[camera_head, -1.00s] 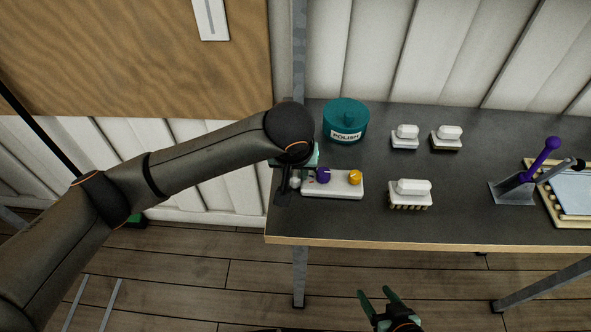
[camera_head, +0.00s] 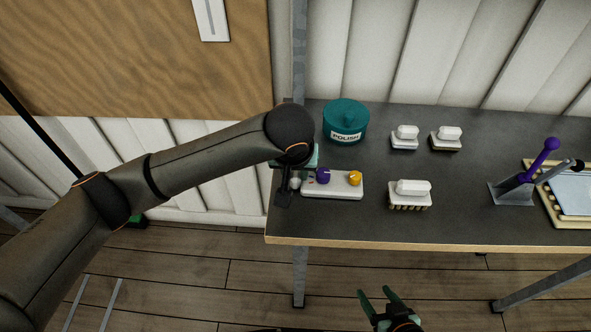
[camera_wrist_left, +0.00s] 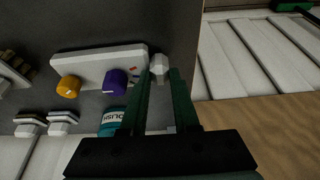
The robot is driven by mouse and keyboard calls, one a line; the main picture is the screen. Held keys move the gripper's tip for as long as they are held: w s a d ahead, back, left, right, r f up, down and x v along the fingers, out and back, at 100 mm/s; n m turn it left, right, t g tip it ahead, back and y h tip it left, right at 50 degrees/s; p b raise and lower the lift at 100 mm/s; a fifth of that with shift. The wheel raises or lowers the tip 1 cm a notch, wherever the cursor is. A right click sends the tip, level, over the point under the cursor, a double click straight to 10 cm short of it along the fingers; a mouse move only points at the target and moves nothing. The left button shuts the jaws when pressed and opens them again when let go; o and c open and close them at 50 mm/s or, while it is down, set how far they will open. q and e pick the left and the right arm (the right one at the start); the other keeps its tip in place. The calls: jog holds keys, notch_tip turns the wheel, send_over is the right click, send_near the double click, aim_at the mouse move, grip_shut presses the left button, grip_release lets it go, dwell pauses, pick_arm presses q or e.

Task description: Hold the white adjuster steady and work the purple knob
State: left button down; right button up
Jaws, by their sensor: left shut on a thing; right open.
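The white adjuster (camera_head: 340,190) is a long, low white block near the left front corner of the table. It carries a purple knob (camera_head: 323,176) on its left and an orange knob (camera_head: 355,178) on its right. A small white rounded piece (camera_head: 295,183) stands at its left end. My left gripper (camera_wrist_left: 162,72) is shut on this white rounded piece, which shows between its fingertips in the left wrist view. The purple knob (camera_wrist_left: 115,81) there is beside the fingers, untouched. My right gripper (camera_head: 378,294) is open and empty, low in front of the table.
A teal polish tin (camera_head: 346,120) stands behind the adjuster. White-topped brushes (camera_head: 410,190) lie to its right and behind. A purple-handled tool in a grey stand (camera_head: 515,190) is at far right. The table's front edge (camera_head: 400,244) lies between my right gripper and the adjuster.

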jog(key=shift+r, duration=0.3)
jog(key=shift+c, duration=0.3)
dwell(0.3)
